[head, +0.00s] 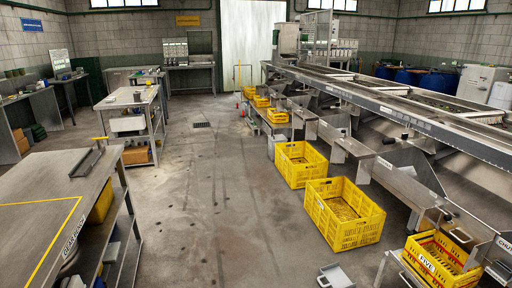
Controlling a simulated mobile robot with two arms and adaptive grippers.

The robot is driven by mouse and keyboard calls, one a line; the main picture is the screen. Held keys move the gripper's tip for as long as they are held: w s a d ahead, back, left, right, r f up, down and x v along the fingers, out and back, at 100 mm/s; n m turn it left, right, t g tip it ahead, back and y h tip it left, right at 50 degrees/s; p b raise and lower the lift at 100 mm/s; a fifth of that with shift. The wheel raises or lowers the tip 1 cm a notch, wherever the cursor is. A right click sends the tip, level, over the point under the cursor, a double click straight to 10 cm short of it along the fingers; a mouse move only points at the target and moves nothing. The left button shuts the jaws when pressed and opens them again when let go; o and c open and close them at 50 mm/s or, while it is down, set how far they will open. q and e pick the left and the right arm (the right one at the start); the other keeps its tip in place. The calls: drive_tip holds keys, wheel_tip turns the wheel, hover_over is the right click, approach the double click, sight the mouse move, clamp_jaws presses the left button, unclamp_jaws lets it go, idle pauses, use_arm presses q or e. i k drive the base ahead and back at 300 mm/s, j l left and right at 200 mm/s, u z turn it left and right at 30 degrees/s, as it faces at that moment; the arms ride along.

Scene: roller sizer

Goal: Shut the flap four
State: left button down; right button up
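The roller sizer (430,125) runs along the right side, from the near right corner to the back. Several grey metal chutes slope down from its near side, among them a wide one (415,168) above the yellow crates. I cannot read a "four" marking on any chute, so I cannot tell which flap is flap four or how it stands. A label at the right edge is cut off by the picture. Neither of my grippers is in view.
A crate marked FIVE (436,262) stands at the lower right. Yellow crates (345,238) (298,180) stand on the floor along the sizer. A grey object (335,277) lies at the bottom edge. A steel table (40,190) is at left. The aisle floor (215,190) between is clear.

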sight(357, 149)
drive_tip(key=i+j, duration=0.1)
drive_tip(key=i, duration=0.8)
drive_tip(key=i+j, duration=0.1)
drive_tip(key=i, duration=0.8)
drive_tip(key=l+z, duration=0.05)
